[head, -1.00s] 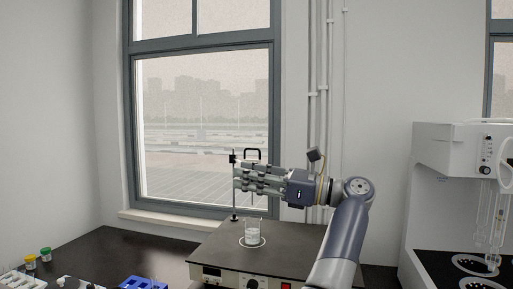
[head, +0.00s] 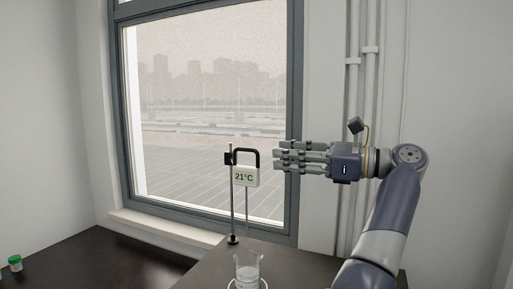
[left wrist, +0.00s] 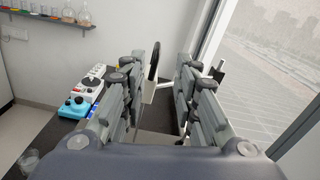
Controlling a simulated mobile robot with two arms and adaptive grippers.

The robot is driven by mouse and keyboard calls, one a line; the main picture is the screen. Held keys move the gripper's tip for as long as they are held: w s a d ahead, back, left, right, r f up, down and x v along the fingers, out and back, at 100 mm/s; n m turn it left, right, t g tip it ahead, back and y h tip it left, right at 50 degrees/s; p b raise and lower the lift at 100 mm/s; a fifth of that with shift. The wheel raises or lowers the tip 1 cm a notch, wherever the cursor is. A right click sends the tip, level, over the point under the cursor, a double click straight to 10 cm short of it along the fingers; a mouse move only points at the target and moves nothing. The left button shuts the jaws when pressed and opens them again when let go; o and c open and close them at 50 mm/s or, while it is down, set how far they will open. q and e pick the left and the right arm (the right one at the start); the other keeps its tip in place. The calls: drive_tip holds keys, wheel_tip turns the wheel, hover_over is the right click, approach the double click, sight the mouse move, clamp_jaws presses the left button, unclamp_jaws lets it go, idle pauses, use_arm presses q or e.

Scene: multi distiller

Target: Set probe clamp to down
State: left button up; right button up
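The probe clamp is a black bracket (head: 246,152) on a thin upright rod (head: 232,205). Below the bracket hangs a pale display (head: 243,177) reading 21°C, with a thin probe under it, above a glass beaker (head: 247,271). My left gripper (head: 277,157) is level with the clamp and just to its right, apart from it in the head view. In the left wrist view, the gripper (left wrist: 168,62) has its fingers spread apart and empty, with the black bracket (left wrist: 153,60) beyond and between them. My right gripper is not in view.
A window (head: 205,100) and wall pipes (head: 362,100) are behind. The left wrist view shows lab equipment (left wrist: 88,90) to the left. The air left of the clamp is clear.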

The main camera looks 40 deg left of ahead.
sight(253, 151)
use_arm(q)
drive_tip(key=x, duration=0.3)
drive_tip(key=s+p+x, duration=0.1)
drive_tip(key=x, duration=0.1)
drive_tip(key=shift+d+r, duration=0.2)
drive_tip(key=shift+r, duration=0.1)
drive_tip(key=x, duration=0.3)
drive_tip(key=p+x, duration=0.1)
drive_tip(key=x, duration=0.1)
drive_tip(key=shift+w+a+f, duration=0.1)
drive_tip(key=shift+a, duration=0.35)
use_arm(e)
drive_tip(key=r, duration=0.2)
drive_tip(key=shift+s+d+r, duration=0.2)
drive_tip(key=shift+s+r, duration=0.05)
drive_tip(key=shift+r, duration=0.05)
use_arm(q)
drive_tip(key=shift+c, duration=0.3)
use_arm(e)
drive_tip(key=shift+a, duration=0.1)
use_arm(q)
drive_tip(key=c, duration=0.5)
clamp_jaws()
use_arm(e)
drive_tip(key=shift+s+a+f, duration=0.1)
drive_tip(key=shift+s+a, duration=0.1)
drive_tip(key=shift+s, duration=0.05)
